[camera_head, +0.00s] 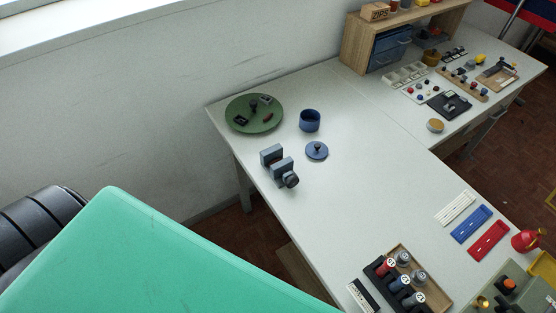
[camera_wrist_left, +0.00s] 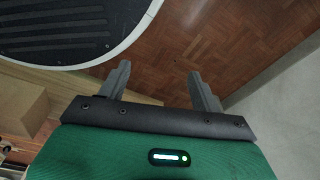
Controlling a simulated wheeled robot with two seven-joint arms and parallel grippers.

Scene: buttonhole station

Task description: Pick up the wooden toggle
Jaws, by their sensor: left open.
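A small reddish-brown piece (camera_head: 267,117), which looks like the wooden toggle, lies on the round green plate (camera_head: 239,123) at the back left of the table in the head view. Other small dark pieces share the plate. My left gripper (camera_wrist_left: 158,82) shows in the left wrist view with its two fingers wide apart and nothing between them. It points at the parquet floor, away from the table top. The head view does not show the left gripper's fingers. My right gripper is in neither view.
A blue cup (camera_head: 309,121) and a blue knobbed lid (camera_head: 316,151) stand right of the plate. A grey-blue clamp-like block (camera_head: 278,165) stands in front of it. A wooden tray (camera_head: 433,290) of spools is at the front. The table's middle is clear.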

